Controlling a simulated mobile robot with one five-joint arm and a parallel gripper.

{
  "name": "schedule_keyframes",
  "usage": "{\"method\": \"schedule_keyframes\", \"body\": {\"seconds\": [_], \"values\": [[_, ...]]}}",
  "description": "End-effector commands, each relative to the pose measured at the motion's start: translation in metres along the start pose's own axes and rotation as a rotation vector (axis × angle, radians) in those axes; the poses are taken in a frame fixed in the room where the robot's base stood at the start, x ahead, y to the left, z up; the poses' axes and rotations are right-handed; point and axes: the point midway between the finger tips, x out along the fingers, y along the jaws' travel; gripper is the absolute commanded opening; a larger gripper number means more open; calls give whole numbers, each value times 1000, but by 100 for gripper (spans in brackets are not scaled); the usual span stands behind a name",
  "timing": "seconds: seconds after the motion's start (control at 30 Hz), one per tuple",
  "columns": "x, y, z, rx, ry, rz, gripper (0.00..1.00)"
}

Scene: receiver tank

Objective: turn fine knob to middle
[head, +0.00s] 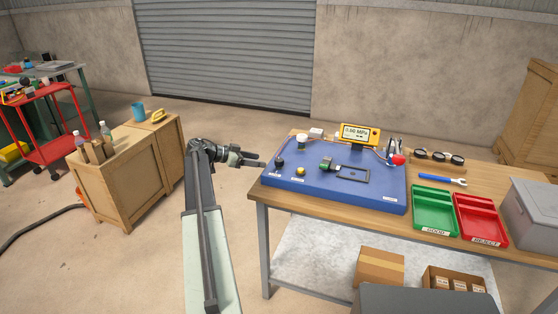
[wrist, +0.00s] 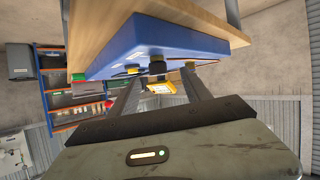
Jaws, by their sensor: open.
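The blue panel (head: 330,193) lies on the wooden table. Near its left end are a small black knob (head: 280,161) and a small yellow knob (head: 300,171). Their labels are too small to read, so I cannot tell which is the fine knob. My gripper (head: 262,163) is open and empty just left of the panel, pointing towards the black knob and apart from it. In the wrist view the black knob (wrist: 157,67) shows beyond and between the open fingers (wrist: 160,78). No pointer mark is readable on either knob.
A yellow gauge (head: 359,134) reading about 0.60 MPa stands at the panel's back. A white-topped fitting (head: 302,139) and a green-and-black part (head: 327,163) are also on the panel. Green (head: 435,225) and red (head: 480,235) trays are to the right. Wooden crates (head: 122,190) stand left of my arm.

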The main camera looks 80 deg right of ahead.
Motion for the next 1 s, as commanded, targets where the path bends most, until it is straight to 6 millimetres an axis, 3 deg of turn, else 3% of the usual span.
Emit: {"method": "schedule_keyframes", "body": {"seconds": [0.03, 0.13, 0.37, 0.73, 1.0], "values": [[14, 1, -10, 28, 16, 18, 56], [24, 5, -19, 56, 33, 31, 56], [35, 6, -18, 57, 33, 33, 56], [97, 8, -18, 55, 31, 33, 56], [102, 8, -21, 54, 31, 31, 56]]}}
